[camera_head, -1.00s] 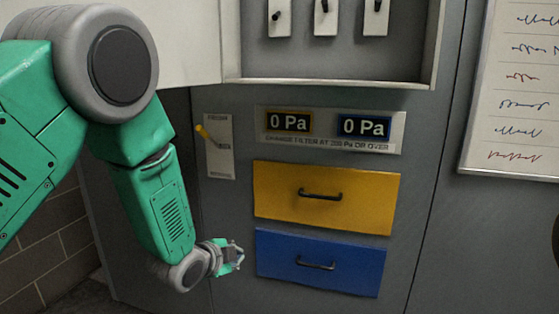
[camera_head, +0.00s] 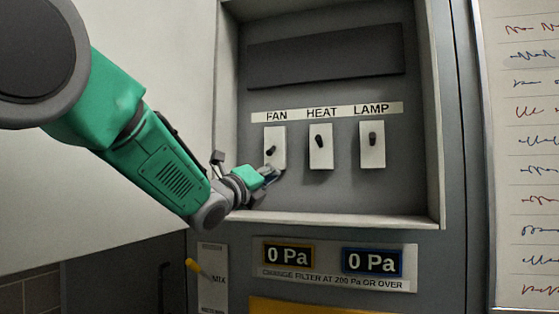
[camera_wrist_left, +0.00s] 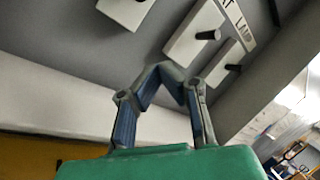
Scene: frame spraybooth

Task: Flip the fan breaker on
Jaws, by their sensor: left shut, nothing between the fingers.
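The fan breaker (camera_head: 275,139) is a white plate with a short dark lever, under the FAN label at the left of a row in the open grey panel box. In the left wrist view a white plate at the top edge (camera_wrist_left: 125,9) appears to be the fan breaker, partly cut off. My left gripper (camera_head: 275,175) is shut and empty, just below the fan lever and close to the plate's lower edge. Its fingertips (camera_wrist_left: 163,68) meet in the left wrist view. I cannot tell whether they touch the plate. My right gripper is not in view.
The heat breaker (camera_head: 320,155) and lamp breaker (camera_head: 372,155) are to the right. The box's bottom ledge (camera_head: 340,217) lies below the gripper. Lower are the pressure displays (camera_head: 330,264), a yellow-handled MIX lever (camera_head: 197,268) and a yellow drawer (camera_head: 310,306).

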